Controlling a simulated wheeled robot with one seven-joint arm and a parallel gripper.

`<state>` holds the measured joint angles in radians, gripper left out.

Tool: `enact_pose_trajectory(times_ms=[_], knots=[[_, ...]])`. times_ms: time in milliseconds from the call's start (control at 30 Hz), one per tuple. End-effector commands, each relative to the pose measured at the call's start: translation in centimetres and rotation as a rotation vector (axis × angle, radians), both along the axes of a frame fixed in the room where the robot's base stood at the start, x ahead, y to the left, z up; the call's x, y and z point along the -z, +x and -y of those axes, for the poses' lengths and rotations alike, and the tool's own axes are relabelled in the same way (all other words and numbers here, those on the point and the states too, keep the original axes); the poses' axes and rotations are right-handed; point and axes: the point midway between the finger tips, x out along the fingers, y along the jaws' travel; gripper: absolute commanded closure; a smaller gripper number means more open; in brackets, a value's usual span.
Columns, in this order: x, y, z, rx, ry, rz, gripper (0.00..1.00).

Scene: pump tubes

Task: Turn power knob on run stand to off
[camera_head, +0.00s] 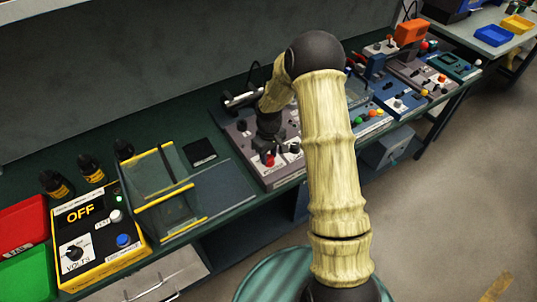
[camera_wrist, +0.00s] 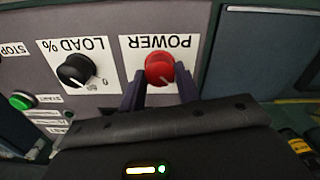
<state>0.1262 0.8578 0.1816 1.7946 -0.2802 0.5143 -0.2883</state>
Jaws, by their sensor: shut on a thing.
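The red power knob (camera_wrist: 159,68) sits on a white plate marked POWER, upside down in the wrist view. It is on the grey panel of the run stand (camera_wrist: 112,20). My gripper (camera_wrist: 159,82) has its two dark fingers on either side of the red knob and is shut on it. In the head view the red knob (camera_head: 269,160) shows just below my gripper (camera_head: 268,148) on the run stand (camera_head: 281,175). The knob's pointer and any position marks are hidden or too small to read.
A black load knob (camera_wrist: 76,70) is beside the power knob, with a green button (camera_wrist: 21,100) further left. A yellow-edged box (camera_head: 96,246) reading OFF stands left in the head view. Clear panels (camera_head: 165,180) and more equipment (camera_head: 400,95) flank the run stand.

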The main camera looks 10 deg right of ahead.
Motion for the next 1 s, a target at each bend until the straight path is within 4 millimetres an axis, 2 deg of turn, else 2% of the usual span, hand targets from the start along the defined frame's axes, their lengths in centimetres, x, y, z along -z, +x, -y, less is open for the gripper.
enact_pose_trajectory(times_ms=[33,67,133,167,567,767,1000], knots=[[0.0,-0.1,0.1,-0.001,-0.002,-0.005,0.91],[0.0,-0.1,0.1,-0.001,-0.002,-0.005,0.62],[0.0,-0.1,0.1,0.000,-0.002,-0.003,0.48],[0.0,-0.1,0.1,0.000,-0.002,-0.003,0.46],[-0.6,0.0,0.0,0.001,0.000,0.001,0.46],[-3.5,0.1,0.1,0.002,-0.001,0.004,0.46],[-8.2,0.1,0.1,0.002,-0.002,0.003,0.46]])
